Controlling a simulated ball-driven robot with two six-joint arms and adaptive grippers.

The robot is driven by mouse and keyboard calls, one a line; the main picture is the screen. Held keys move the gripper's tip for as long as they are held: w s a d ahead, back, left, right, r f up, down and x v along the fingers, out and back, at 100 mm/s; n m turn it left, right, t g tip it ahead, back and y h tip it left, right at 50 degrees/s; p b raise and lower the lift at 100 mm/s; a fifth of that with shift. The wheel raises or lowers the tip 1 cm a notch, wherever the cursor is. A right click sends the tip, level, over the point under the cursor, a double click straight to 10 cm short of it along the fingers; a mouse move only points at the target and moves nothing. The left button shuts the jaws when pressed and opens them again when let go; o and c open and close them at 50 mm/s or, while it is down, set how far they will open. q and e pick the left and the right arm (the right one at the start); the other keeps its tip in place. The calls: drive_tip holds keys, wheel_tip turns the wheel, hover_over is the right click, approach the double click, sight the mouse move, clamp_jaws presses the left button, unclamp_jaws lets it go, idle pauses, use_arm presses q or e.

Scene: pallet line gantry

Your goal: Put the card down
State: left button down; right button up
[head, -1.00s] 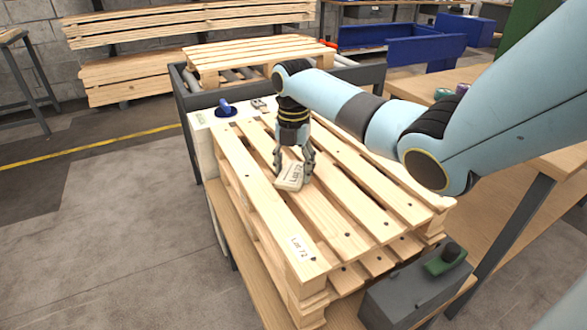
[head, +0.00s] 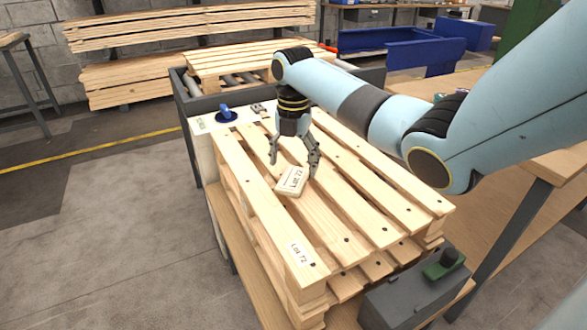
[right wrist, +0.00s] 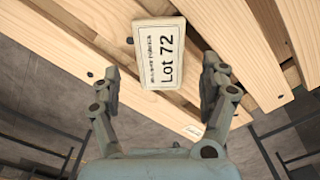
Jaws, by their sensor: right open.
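The card (head: 291,181), a pale block with a white "Lot 72" label, lies on the top slats of the wooden pallet (head: 352,215). In the right wrist view the card (right wrist: 160,52) lies just beyond the fingertips, over a slat and a gap. My right gripper (head: 294,172) is open above the card, its fingers spread to either side. The right wrist view also shows the open gripper (right wrist: 161,82), with nothing between its fingers. My left gripper is not in view.
A blue object (head: 226,113) sits by the far left corner. A roller conveyor (head: 236,76) holds another pallet behind. A "Lot 72" label (head: 300,252) is on the near slat.

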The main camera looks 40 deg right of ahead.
sight(294, 177)
wheel_tip(294, 177, up, 8)
drive_tip(key=p, duration=0.1)
drive_tip(key=shift+r, duration=0.25)
idle(0.4)
